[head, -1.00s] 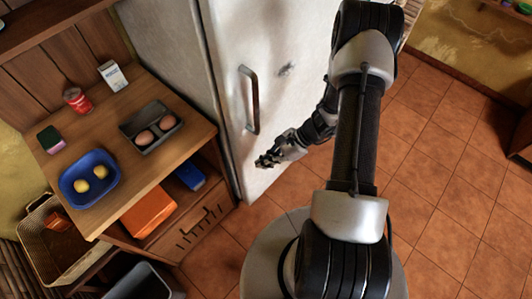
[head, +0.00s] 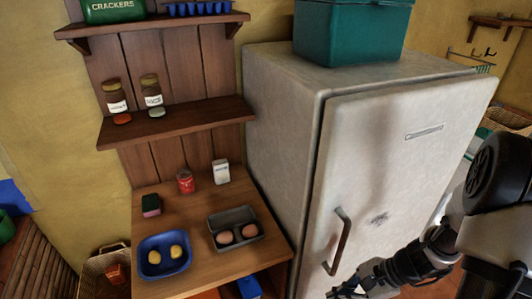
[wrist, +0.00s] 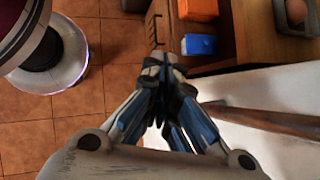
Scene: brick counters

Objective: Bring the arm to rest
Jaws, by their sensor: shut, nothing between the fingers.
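My gripper (head: 352,291) is at the bottom of the head view, in front of the fridge door and below its handle (head: 340,240); the picture's lower edge cuts into it. In the wrist view my gripper (wrist: 164,62) is shut, its fingertips together with nothing between them. It hangs over the tiled floor (wrist: 30,135) and the front edge of the wooden counter. My arm enters from the lower right of the head view. The white fridge (head: 395,150) is closed.
The counter (head: 205,203) holds a blue tray (head: 185,262) with two yellow items, a grey carton (head: 260,224) with two eggs, a red can (head: 185,181), a white box (head: 221,171) and a sponge (head: 151,205). Jars stand on the shelf above. A teal box (head: 350,35) sits on the fridge.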

